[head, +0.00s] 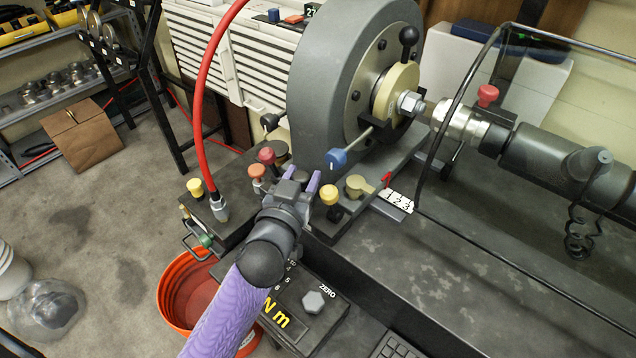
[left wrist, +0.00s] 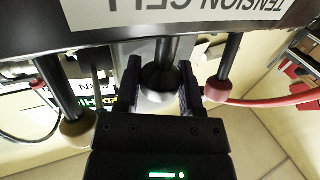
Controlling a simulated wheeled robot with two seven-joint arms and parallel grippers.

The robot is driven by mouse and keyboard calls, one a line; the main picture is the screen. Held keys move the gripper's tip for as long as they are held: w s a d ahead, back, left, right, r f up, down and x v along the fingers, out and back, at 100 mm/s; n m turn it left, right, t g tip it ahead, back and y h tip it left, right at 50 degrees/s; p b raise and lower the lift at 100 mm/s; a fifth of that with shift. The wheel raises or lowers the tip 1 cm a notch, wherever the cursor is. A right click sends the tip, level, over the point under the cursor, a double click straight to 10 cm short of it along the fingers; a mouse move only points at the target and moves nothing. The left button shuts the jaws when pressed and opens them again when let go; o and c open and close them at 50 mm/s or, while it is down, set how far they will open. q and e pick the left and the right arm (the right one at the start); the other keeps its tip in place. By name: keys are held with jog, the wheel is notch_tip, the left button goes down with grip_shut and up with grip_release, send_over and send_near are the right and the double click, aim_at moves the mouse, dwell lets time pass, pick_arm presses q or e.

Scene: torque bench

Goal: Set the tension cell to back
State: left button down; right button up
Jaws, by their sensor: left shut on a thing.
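My left gripper (head: 305,184) reaches over the bench's front block. In the left wrist view its two fingers (left wrist: 160,92) are shut on a dark lever knob (left wrist: 161,80), one finger on each side. The tension cell label (left wrist: 190,12) shows upside down above this lever. In the head view the gripper hides the held knob, so I cannot tell its lever position. A red knob (left wrist: 216,88) stands to the right of the fingers and a tan knob (left wrist: 76,130) to the left, both apart from them. My right gripper is not in view.
Close to the gripper are an orange knob (head: 257,172), a yellow knob (head: 330,194) and a blue-tipped lever (head: 337,158). A red hose (head: 201,100) rises at the left. An orange bucket (head: 172,310) stands below.

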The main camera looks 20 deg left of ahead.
pick_arm(q)
jog(key=shift+a+r, duration=0.1)
jog(key=shift+a, duration=0.1)
jog(key=shift+c, duration=2.4)
grip_release()
jog(key=shift+o, duration=1.2)
jog(key=shift+a, duration=0.2)
jog(key=shift+d, duration=0.1)
jog(key=shift+s, duration=0.35)
jog(key=s, duration=0.9)
jog(key=shift+d+p, duration=0.25)
jog(key=shift+p, duration=0.15)
jog(key=shift+s, duration=0.1)
